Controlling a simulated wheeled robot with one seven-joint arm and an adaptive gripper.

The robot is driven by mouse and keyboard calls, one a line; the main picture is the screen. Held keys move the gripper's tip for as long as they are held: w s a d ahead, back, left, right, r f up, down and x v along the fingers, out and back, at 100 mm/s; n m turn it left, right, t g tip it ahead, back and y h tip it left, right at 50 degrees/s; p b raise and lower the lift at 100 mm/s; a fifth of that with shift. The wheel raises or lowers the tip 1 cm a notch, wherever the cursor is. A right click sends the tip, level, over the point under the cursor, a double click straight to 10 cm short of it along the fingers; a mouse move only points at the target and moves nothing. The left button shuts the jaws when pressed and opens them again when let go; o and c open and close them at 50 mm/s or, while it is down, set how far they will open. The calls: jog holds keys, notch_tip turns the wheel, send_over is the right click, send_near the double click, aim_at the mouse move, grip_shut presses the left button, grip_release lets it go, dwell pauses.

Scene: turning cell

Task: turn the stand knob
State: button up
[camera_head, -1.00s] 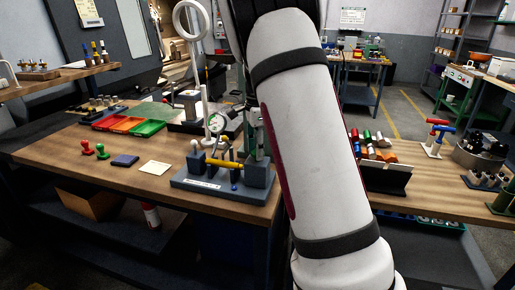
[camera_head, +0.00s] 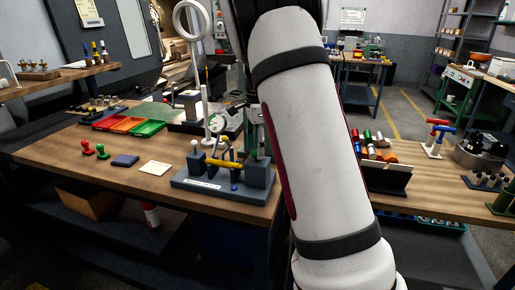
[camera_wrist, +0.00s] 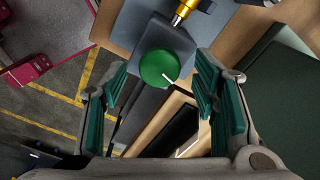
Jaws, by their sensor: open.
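The knob lies between and just ahead of the fingertips; I see no clear contact. In the head view my white arm hides the gripper and the knob. A dial gauge (camera_head: 217,123) stands near a blue-grey fixture base (camera_head: 200,183) with a yellow bar (camera_head: 222,163).
The wooden bench (camera_head: 60,155) carries red and green stamps, a notepad and coloured trays (camera_head: 122,124). A dark display panel (camera_head: 388,178) stands right of my arm. A brass-coloured part (camera_wrist: 186,8) lies close beyond the knob.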

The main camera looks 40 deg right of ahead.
notch_tip(320, 180, up, 11)
dwell(0.4)
dwell(0.4)
jog(key=s+a+r+n+t+y, duration=0.1)
jog(key=s+a+r+n+t, duration=0.25)
jog(key=s+a+n, duration=1)
jog(key=s+a+f+n, duration=0.3)
jog(key=s+a+n, duration=0.1)
jog(key=s, duration=0.4)
jog(key=s+a+f+n+t+h, duration=0.1)
jog(key=s+a+f+n, duration=0.2)
jog(key=s, duration=0.5)
jog(key=shift+a+f+n, duration=0.2)
jog(key=shift+a+n, duration=0.3)
jog(key=shift+n, duration=0.45)
